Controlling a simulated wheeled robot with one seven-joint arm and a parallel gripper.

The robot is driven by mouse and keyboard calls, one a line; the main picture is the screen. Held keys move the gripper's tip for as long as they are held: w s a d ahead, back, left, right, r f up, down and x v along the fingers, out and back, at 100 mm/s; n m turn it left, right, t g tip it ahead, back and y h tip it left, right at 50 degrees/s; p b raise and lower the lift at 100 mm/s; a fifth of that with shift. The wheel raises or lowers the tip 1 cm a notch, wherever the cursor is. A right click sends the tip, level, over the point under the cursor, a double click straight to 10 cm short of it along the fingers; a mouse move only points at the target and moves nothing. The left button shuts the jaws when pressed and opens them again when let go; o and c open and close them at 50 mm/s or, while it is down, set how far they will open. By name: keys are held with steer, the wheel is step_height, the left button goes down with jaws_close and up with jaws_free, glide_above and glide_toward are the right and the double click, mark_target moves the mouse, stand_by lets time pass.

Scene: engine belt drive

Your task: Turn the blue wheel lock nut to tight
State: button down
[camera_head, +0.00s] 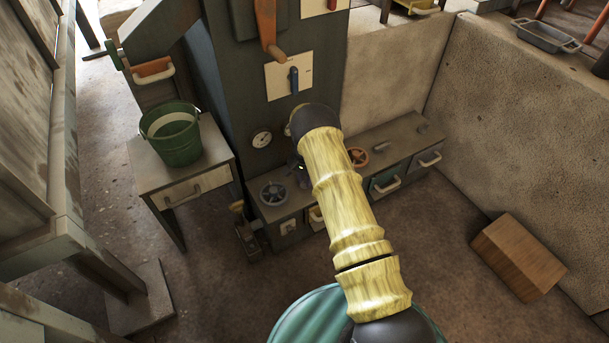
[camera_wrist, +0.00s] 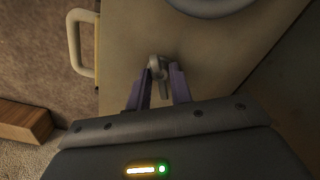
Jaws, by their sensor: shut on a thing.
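A grey-blue hand wheel (camera_head: 273,193) lies flat on top of the low bench in the head view. Part of a round grey-blue rim (camera_wrist: 212,4), apparently this wheel, shows at the top edge of the wrist view. A small grey metal nut with a tab or lever (camera_wrist: 157,66) stands on the bench top beside the wheel. My gripper (camera_wrist: 163,84) is shut on this nut, with its two purple-grey fingers on either side. In the head view my yellow arm hides the nut and most of the gripper. I cannot read any tightness mark.
The bench (camera_head: 385,150) has drawers with pale handles (camera_wrist: 80,42) and an orange wheel (camera_head: 358,157). A dark cabinet with a gauge (camera_head: 262,139) and a blue lever (camera_head: 294,80) rises behind. A green bucket (camera_head: 172,138) stands left; a brown box (camera_head: 518,258) lies on the floor.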

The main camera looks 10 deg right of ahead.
mark_target(304, 182)
steer(key=m+p, duration=0.2)
steer(key=m, duration=0.4)
steer(key=shift+a, duration=0.1)
stand_by(0.4)
steer(key=c, duration=1.3)
jaws_free()
steer(key=shift+o, duration=0.2)
step_height(304, 182, up, 17)
steer(key=p, duration=0.6)
steer(key=shift+r, duration=0.15)
